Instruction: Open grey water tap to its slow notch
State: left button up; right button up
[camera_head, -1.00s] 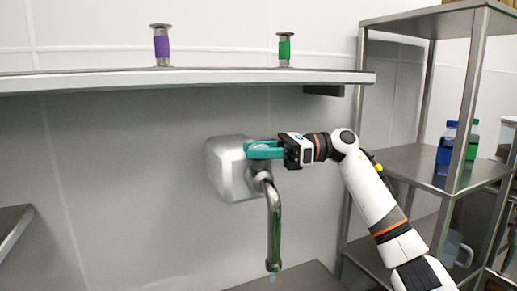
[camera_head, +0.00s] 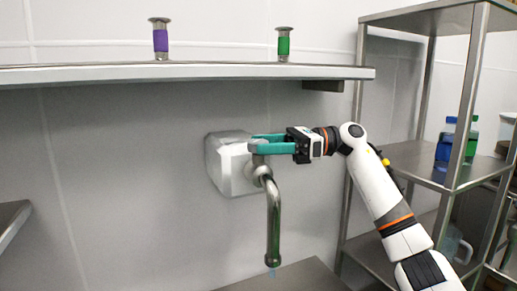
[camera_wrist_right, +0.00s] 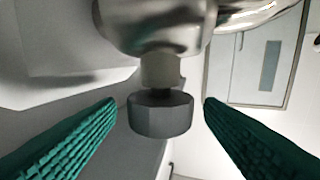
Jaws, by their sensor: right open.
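The water tap's silver-grey box (camera_head: 229,165) is on the wall in the head view, with a curved metal spout (camera_head: 273,225) hanging down at its right. A small pale-blue trace, perhaps water, shows under the spout mouth. My right gripper (camera_head: 255,144) is open, its teal fingers at the top of the tap from the right. In the right wrist view, a dark grey faceted knob (camera_wrist_right: 160,115) on a short stem sits between the spread fingers, with gaps on both sides. The fingertips' exact place at the tap is partly hidden. My left gripper is out of view.
A wall shelf (camera_head: 200,72) above the tap holds a purple-banded spool (camera_head: 160,42) and a green-banded spool (camera_head: 284,45). A metal rack (camera_head: 425,165) with blue (camera_head: 445,145) and green bottles stands at the right. A metal surface (camera_head: 290,278) lies below the spout.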

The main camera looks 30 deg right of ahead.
jog(key=b+v, duration=0.2)
jog(key=v, duration=0.8)
